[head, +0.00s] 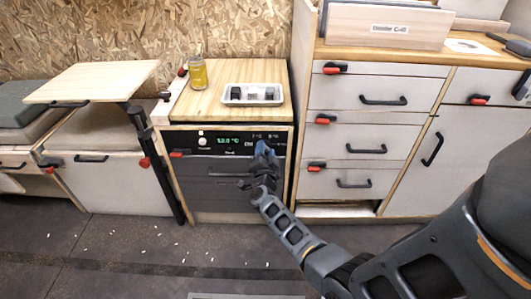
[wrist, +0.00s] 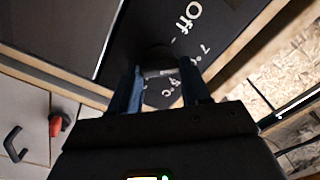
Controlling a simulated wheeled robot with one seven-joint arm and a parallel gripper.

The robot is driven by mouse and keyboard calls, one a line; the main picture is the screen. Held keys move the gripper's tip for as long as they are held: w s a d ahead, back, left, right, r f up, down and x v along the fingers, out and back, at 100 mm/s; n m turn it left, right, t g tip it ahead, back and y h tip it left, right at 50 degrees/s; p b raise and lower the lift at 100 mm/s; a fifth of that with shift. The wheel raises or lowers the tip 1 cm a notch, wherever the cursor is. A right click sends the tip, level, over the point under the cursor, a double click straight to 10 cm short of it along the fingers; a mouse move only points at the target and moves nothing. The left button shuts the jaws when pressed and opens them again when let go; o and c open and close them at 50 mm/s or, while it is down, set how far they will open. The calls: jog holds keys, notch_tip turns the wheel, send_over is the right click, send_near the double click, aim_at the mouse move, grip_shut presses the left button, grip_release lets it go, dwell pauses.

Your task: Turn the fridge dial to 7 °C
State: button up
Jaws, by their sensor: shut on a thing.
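The fridge (head: 218,180) is a dark-fronted unit under a wooden counter, with a black control panel (head: 225,142) along its top. A green temperature readout (head: 229,140) is lit there, its digits too small to read surely. My gripper (head: 263,150) is at the panel's right end. In the wrist view its two blue fingers (wrist: 165,88) are shut on the dark dial (wrist: 158,56), which they partly hide. A pale mark shows between the fingers. The dial's exact setting cannot be told.
A jar (head: 197,72) and a white tray (head: 252,95) stand on the counter above. A raised table leaf (head: 95,82) on a dark leg is at left. Drawers with red latches (head: 370,98) are close on the right. The floor in front has small pale scraps.

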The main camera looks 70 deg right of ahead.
jog(key=shift+m, duration=1.1)
jog(key=o, duration=1.1)
jog(key=shift+c, duration=0.2)
jog(key=shift+s+a, duration=0.1)
jog(key=p+v, duration=0.2)
jog(key=v, duration=0.5)
jog(key=shift+a, duration=0.3)
jog(key=shift+s, duration=0.1)
